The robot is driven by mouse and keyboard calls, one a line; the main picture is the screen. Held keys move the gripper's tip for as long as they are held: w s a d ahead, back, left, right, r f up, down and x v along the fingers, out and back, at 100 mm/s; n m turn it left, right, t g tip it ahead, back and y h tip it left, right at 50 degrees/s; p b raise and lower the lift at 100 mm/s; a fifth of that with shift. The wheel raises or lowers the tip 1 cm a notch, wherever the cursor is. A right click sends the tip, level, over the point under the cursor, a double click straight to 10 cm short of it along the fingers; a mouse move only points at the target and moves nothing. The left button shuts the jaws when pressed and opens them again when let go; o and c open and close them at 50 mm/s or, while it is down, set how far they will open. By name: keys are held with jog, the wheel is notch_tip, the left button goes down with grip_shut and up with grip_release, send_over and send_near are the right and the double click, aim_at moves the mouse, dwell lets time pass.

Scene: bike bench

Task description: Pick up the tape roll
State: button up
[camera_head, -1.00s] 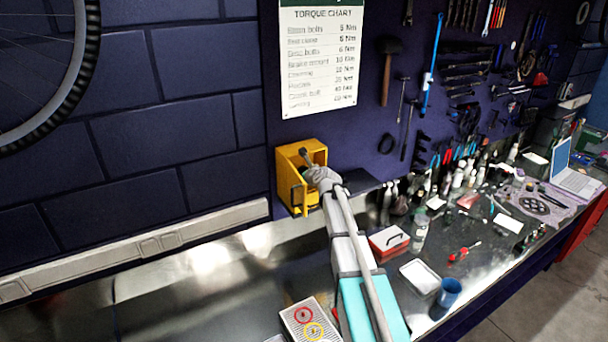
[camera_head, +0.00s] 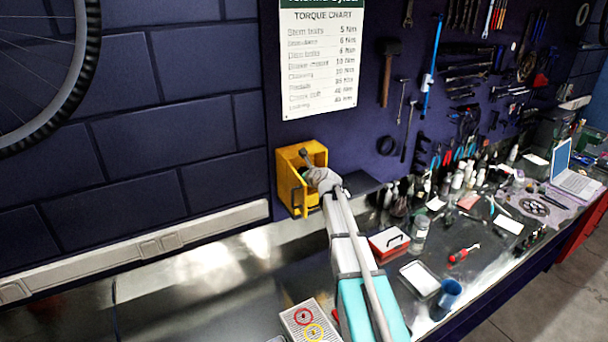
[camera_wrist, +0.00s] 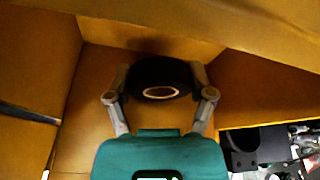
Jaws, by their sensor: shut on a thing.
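The tape roll (camera_wrist: 160,72) is black with a pale inner ring and shows in the wrist view inside the yellow bin. My gripper (camera_wrist: 160,84) has one finger on each side of the roll and is shut on it. In the head view my gripper (camera_head: 306,172) reaches into the yellow wall bin (camera_head: 286,160), and my arm hides part of the bin's opening. I cannot make out the roll clearly in the head view. In the wrist view the bin's walls (camera_wrist: 110,28) surround the roll and the fingers.
A dark shelf (camera_head: 358,182) sits right of the bin. On the bench stand a red and white box (camera_head: 388,242), a bottle (camera_head: 420,232), a white tray (camera_head: 420,278) and a blue mug (camera_head: 447,296). The bench left of my arm is mostly bare.

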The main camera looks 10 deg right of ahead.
jog(key=shift+r+p, duration=1.5)
jog(key=shift+r, duration=0.1)
jog(key=s+d, duration=0.1)
jog(key=s, duration=0.5)
jog(key=s+d, duration=0.1)
jog(key=s, duration=0.5)
jog(key=s+d, duration=0.1)
jog(key=s, duration=0.4)
jog(key=shift+s+d, duration=0.25)
jog(key=shift+s, duration=0.15)
notch_tip(320, 180, down, 18)
jog(key=b, duration=1.7)
jog(key=shift+r+b, duration=0.2)
jog(key=shift+b, duration=0.1)
